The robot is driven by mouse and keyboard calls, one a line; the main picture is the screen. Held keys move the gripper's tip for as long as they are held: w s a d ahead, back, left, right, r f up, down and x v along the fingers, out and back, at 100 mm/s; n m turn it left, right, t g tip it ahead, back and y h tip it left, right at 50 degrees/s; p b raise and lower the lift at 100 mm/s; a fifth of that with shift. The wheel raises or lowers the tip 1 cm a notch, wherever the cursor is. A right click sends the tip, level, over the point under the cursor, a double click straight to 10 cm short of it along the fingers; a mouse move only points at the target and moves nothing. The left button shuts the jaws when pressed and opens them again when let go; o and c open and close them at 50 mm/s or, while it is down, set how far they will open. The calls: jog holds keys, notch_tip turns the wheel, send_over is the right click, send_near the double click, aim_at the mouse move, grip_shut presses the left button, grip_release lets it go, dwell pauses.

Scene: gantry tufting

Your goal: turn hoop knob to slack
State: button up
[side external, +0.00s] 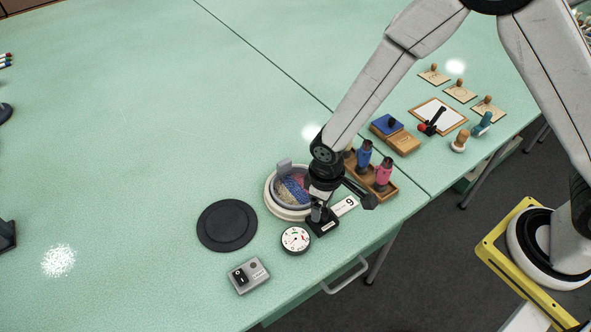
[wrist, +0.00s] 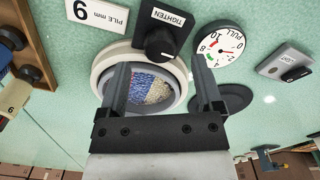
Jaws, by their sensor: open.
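The hoop knob (wrist: 160,43) is black with a pale pointer line and sits on a black plate (wrist: 176,18) marked TIGHTEN. The slack side of the plate is not readable. The hoop (wrist: 104,66) is a cream ring with blue and beige tufted cloth (wrist: 153,88) inside. My gripper (wrist: 160,64) is open, its two fingers apart over the hoop, with the knob just beyond the tips in the wrist view. I cannot tell whether a finger touches it. In the side view my gripper (side external: 320,203) hangs over the plate (side external: 324,226) and hides part of the hoop (side external: 271,204).
A round PULL gauge (side external: 296,240), a switch box (side external: 248,275) and a black disc (side external: 227,225) lie near the hoop. A PILE mm card (side external: 345,206) and a wooden rack (side external: 386,192) with blue and pink bottles stand to the right. The left table is mostly clear.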

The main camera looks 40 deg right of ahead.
aim_at(322, 213)
jog(key=shift+r, duration=2.2)
jog(key=shift+m, duration=0.3)
jog(key=m, duration=0.9)
jog(key=shift+s+m, duration=0.1)
jog(key=shift+m, duration=0.3)
jog(key=shift+f, duration=0.15)
jog(key=shift+f, duration=3.8)
